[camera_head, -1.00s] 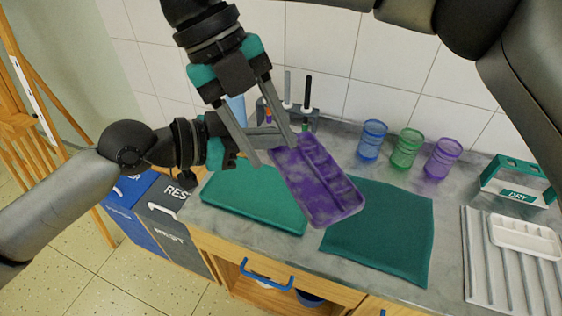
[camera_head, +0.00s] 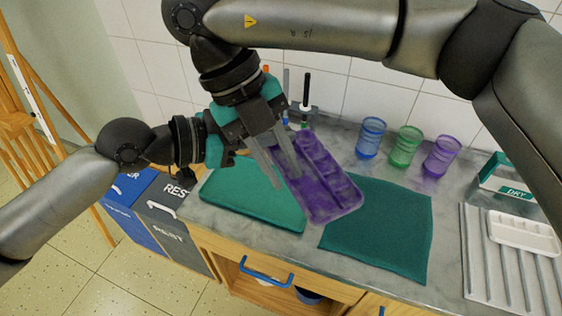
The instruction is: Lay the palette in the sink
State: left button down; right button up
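The purple palette (camera_head: 325,190) is held tilted above the counter, between two teal pieces on it. My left gripper (camera_head: 262,135) reaches in from the left at the palette's upper left corner; its fingertips are mostly hidden behind my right gripper, but it appears to hold the palette there. My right gripper (camera_head: 288,182) comes down from above, its two fingers apart at the palette's left edge, one over the palette and one just outside it. I cannot tell whether they touch it. No sink shows in this view.
A teal pad (camera_head: 255,200) and a dark teal mat (camera_head: 380,230) lie on the grey counter (camera_head: 450,200). Blue (camera_head: 371,138), green (camera_head: 406,146) and purple (camera_head: 441,157) cups stand near the wall. A drying rack (camera_head: 480,255) with a white palette (camera_head: 523,233) is at right.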

grip_shut()
pick_arm(q)
jog(key=c, duration=1)
grip_release()
jog(key=shift+s+f, duration=0.1)
jog(key=shift+v, duration=6)
